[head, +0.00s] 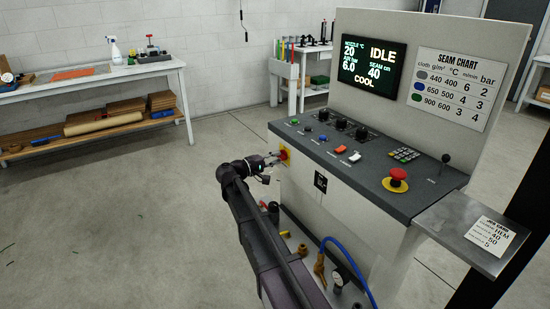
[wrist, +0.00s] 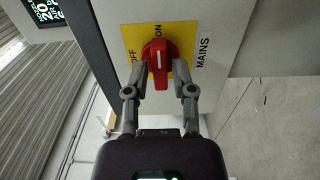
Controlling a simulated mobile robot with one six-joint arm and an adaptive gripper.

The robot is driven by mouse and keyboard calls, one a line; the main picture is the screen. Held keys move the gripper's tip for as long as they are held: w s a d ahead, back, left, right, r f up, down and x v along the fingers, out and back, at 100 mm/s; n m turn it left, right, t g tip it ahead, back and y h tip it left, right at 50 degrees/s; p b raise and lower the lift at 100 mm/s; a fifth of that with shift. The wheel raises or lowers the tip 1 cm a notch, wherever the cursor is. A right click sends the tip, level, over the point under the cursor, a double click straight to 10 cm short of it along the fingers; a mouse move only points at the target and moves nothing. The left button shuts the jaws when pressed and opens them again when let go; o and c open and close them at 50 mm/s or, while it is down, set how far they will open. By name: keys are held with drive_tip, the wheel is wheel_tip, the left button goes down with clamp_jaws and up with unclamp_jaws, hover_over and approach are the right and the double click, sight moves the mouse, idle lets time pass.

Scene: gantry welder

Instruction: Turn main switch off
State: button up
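The main switch is a red rotary knob (wrist: 159,60) on a yellow plate (wrist: 187,33), beside a MAINS label (wrist: 204,49). In the wrist view its white mark points up toward the ON label; OFF is to the left. In the head view the switch (head: 284,154) is on the left end of the console's front. My gripper (wrist: 160,68) is open, with one finger on each side of the knob's handle. I cannot tell whether either finger touches it. In the head view my gripper (head: 274,161) is right at the switch.
The console (head: 340,190) has a display (head: 371,61) reading IDLE and COOL, several buttons, and a red emergency stop (head: 397,180). A blue hose (head: 345,262) and brass fittings are low beside my arm.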

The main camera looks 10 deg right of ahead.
clamp_jaws()
drive_tip(key=n, duration=0.9)
drive_tip(key=shift+s+n, duration=0.2)
drive_tip(key=shift+n, duration=0.2)
drive_tip(key=shift+o, duration=1.1)
unclamp_jaws()
drive_tip(key=shift+f, duration=0.1)
drive_tip(key=shift+o, duration=0.6)
drive_tip(key=shift+w, duration=0.1)
